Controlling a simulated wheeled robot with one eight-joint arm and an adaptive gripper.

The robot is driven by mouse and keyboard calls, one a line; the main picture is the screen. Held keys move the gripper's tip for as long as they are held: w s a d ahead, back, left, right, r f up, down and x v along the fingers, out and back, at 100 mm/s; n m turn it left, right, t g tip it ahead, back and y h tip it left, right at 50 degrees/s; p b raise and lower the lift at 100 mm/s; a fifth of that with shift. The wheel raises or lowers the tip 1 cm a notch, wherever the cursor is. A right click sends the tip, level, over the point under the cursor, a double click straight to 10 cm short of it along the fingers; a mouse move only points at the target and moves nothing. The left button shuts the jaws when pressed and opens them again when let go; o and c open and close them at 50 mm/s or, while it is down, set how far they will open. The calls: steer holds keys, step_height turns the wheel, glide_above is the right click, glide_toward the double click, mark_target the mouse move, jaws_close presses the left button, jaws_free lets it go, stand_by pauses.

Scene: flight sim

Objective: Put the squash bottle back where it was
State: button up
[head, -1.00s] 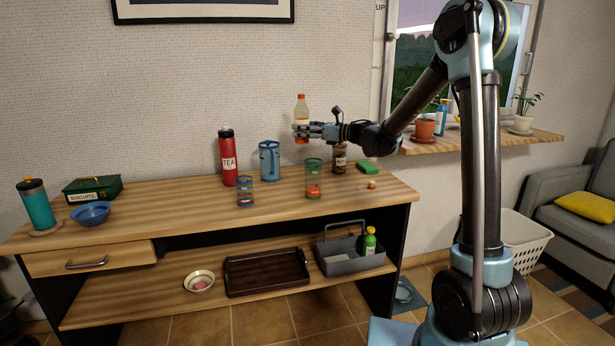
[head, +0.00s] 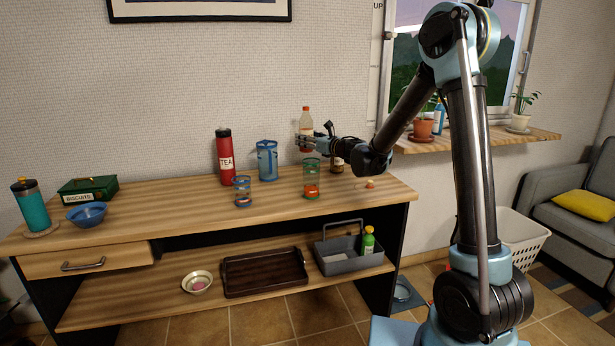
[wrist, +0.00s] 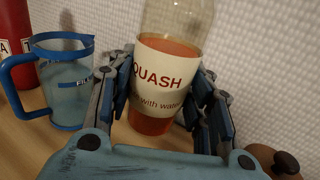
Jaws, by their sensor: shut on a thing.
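The squash bottle (head: 306,121) is clear with an orange cap, orange liquid and a white label. It stands upright at the back right of the wooden sideboard's top (head: 130,212). My gripper (head: 303,142) is shut on the bottle's lower part. In the wrist view the bottle (wrist: 165,85) sits between both fingers, its label reading squash. I cannot tell whether its base touches the top or is slightly above it; the fingers and a glass hide part of it.
A blue-handled jug (head: 267,160) and a red tea flask (head: 225,160) stand left of the bottle. Two glasses, one green-rimmed (head: 311,180) and one blue-rimmed (head: 242,190), stand in front. A brown jar (head: 337,162) is close on the right.

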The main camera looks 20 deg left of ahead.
steer(key=shift+f, duration=5)
steer(key=shift+f, duration=0.1)
steer(key=o, duration=1.4)
